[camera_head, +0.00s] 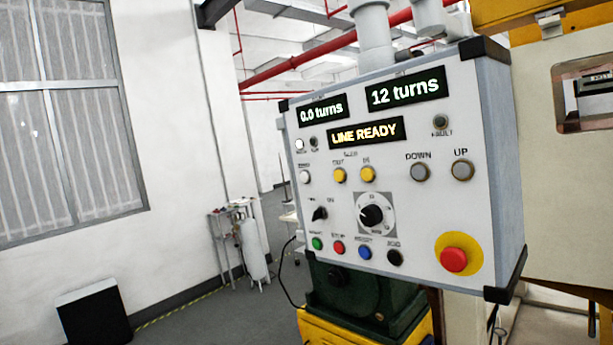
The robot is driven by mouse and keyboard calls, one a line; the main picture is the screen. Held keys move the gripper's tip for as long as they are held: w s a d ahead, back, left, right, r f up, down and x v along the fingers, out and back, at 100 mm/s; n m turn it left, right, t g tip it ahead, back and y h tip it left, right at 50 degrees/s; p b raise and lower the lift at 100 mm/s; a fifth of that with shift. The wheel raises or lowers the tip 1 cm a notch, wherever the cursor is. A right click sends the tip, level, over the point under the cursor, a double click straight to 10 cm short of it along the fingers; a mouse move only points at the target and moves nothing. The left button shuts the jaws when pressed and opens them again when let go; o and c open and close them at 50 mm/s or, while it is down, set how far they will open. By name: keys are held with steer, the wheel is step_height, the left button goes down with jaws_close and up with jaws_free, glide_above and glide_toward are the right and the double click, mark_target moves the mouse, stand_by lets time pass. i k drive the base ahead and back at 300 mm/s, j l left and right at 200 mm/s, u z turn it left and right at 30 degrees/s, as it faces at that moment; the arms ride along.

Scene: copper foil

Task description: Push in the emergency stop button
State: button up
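The emergency stop button (454,260) is a red round knob on a yellow disc (472,243) at the lower right of a grey control panel (340,228). It appears to stand out from the panel face. The panel's displays read "0.0 turns", "12 turns" and "LINE READY" (365,133). My gripper does not show in this view, so its state and its distance from the button cannot be seen.
Near the button are a black rotary knob (371,215), a row of small coloured buttons (338,247) and the grey DOWN and UP buttons (461,171). A yellow and green machine (360,310) stands below the panel. Grey floor (215,310) lies open at the left.

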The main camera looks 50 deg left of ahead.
mark_target(453, 259)
steer(key=j, duration=0.55)
steer(key=j+z, duration=0.1)
steer(key=j, duration=0.45)
steer(key=k+j, duration=0.1)
steer(key=j, duration=0.4)
steer(key=j+z, duration=0.1)
steer(key=j, duration=0.45)
steer(key=k+j, duration=0.1)
steer(key=j, duration=0.45)
steer(key=j+z, duration=0.1)
steer(key=j, duration=0.4)
steer(key=k+j, duration=0.15)
steer(key=j, duration=0.4)
steer(key=j+z, duration=0.15)
steer(key=j, duration=0.35)
steer(key=k, duration=0.1)
